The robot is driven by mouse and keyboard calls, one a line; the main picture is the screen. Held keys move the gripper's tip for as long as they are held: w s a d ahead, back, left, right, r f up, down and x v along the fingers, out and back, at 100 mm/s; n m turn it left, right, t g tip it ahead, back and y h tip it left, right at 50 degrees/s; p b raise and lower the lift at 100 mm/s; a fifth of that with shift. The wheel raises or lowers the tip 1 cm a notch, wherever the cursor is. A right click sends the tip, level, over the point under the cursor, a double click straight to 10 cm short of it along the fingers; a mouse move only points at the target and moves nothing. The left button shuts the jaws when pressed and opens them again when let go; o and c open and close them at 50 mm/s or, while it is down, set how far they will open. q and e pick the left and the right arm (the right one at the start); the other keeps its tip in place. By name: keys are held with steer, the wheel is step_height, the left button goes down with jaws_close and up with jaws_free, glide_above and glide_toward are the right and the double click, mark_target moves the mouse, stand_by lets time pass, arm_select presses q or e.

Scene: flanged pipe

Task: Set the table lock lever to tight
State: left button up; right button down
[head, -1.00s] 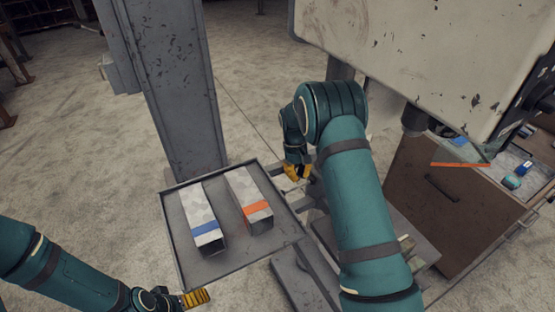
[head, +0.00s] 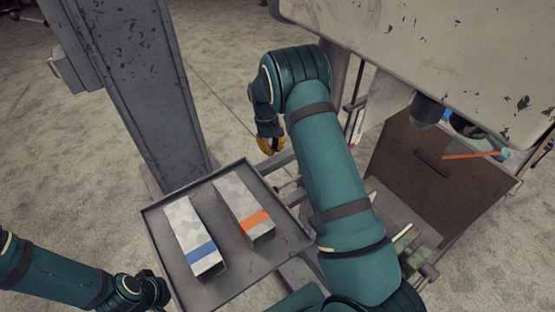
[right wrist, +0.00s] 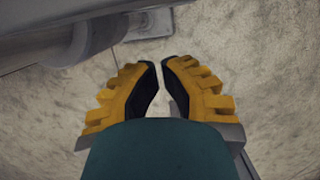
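I cannot make out the table lock lever for certain in either view. In the head view my right gripper (head: 270,146) hangs just beyond the far corner of the grey tray, with its yellow fingers pointing down. In the right wrist view its fingertips (right wrist: 160,65) almost meet, with a thin gap and nothing held between them. A grey metal edge and a round grey part (right wrist: 95,35) lie beyond the fingers at upper left, apart from them. My left gripper (head: 150,290) is at the lower left beside the tray; its fingers are hidden.
The grey tray (head: 158,232) holds a blue-banded block (head: 193,235) and an orange-banded block (head: 242,205). A grey column (head: 135,80) stands behind it. Floor is open at left.

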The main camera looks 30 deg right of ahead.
mark_target(289, 182)
steer(key=s+f, duration=0.6)
steer(key=f, duration=0.1)
steer(key=shift+d+f, duration=0.25)
steer(key=shift+f, duration=0.15)
steer(key=shift+s+a+n, duration=0.15)
steer(key=shift+s+n, duration=0.4)
steer(key=shift+n, duration=0.25)
steer(key=s+d+n+t+h, duration=0.1)
steer(key=s+n+h, duration=0.1)
steer(key=s+n, duration=0.4)
steer(key=n, duration=0.3)
steer(key=shift+s+d+n, duration=0.3)
steer(key=shift+d, duration=0.1)
steer(key=shift+s+d, duration=0.1)
steer(key=shift+s, duration=0.05)
stand_by(0.7)
